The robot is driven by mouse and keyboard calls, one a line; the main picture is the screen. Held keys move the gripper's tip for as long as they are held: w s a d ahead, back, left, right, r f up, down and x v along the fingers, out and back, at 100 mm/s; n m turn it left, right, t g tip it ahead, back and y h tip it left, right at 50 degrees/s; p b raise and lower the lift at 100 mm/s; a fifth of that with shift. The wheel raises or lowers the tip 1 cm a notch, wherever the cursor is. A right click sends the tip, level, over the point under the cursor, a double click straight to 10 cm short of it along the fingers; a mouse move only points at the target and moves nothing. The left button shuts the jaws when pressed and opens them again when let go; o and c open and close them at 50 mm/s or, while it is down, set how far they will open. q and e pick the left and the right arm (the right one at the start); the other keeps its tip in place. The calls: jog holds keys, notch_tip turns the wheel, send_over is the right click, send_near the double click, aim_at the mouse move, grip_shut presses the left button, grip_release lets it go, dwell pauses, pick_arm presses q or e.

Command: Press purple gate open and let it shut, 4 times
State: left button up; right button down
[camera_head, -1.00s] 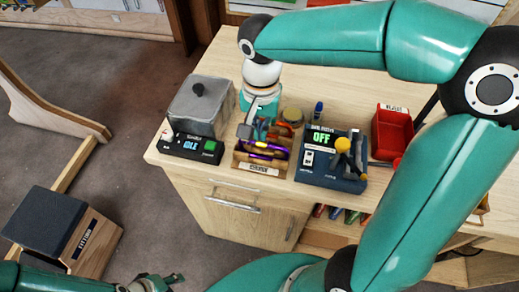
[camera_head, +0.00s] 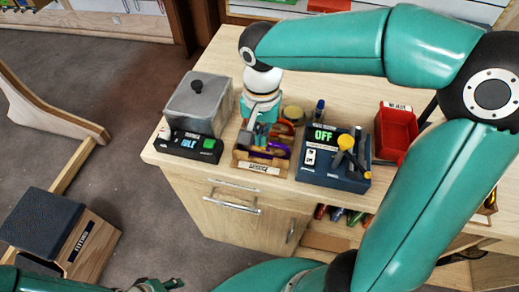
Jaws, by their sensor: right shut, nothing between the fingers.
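A purple carabiner (camera_head: 277,149) lies among other gear in a labelled wooden tray (camera_head: 260,168) on the bench; it shows small and partly covered. Its gate is too small and hidden to read as open or shut. My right gripper (camera_head: 247,138) points down at the left part of the tray, close to the carabiner. It is shut with nothing between its fingers; I cannot tell whether it touches the purple carabiner. My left gripper (camera_head: 160,285) shows only partly at the bottom edge, far from the bench, and its jaws are unclear.
A grey lidded box (camera_head: 200,100) stands behind a black unit reading IDLE (camera_head: 188,144), left of the tray. A blue device reading OFF (camera_head: 330,172) stands right of it, then a red bin (camera_head: 396,132). A dark-topped wooden box (camera_head: 45,222) stands lower left.

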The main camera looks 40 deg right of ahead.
jog(key=shift+r+p, duration=3)
jog(key=shift+r, duration=0.5)
